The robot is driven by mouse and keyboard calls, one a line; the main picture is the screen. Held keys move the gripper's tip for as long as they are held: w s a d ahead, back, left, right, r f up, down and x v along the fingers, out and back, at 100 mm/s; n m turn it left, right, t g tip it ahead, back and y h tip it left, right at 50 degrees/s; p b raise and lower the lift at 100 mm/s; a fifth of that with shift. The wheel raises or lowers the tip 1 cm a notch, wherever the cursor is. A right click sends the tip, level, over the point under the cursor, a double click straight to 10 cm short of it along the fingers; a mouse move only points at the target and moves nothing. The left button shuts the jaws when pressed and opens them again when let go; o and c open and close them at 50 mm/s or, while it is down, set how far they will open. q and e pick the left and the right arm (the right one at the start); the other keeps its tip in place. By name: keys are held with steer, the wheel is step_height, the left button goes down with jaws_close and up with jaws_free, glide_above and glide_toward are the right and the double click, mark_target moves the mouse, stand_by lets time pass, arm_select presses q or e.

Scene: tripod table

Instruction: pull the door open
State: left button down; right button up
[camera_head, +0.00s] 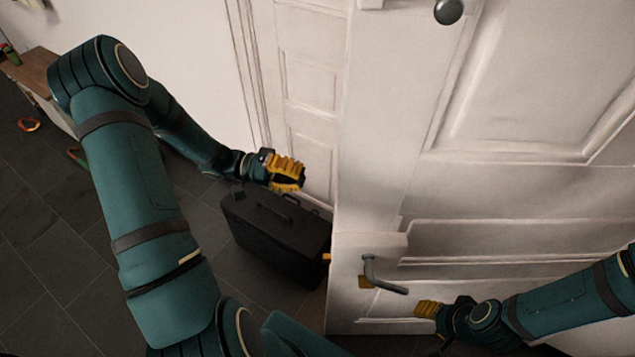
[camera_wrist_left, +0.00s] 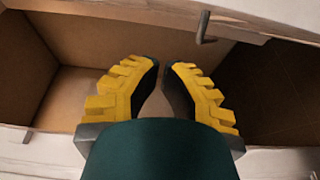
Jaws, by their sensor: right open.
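The white panelled door (camera_head: 520,200) fills the right half of the head view. Its grey lever handle (camera_head: 385,280) has a brass piece beside it. A small brass latch shows at the door's left edge; I cannot tell how far the door stands open. My right gripper (camera_head: 428,309) is open, just below and right of the lever, apart from it. My left gripper (camera_head: 287,173) is left of the door, above the black case. In the left wrist view its yellow fingers (camera_wrist_left: 161,72) stand apart with nothing between them; a grey lever (camera_wrist_left: 205,28) shows beyond.
A black case (camera_head: 275,232) stands on the dark tiled floor left of the door. A round knob (camera_head: 448,11) is at the top. A wooden-topped cabinet (camera_head: 38,66) and an orange ring (camera_head: 29,125) are far left. A brown recess (camera_wrist_left: 85,95) fills the left wrist view's middle.

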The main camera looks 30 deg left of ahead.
arm_select(q)
steer(key=s+d, duration=0.1)
steer(key=d, duration=0.9)
steer(key=shift+d, duration=0.4)
steer(key=shift+s, duration=0.1)
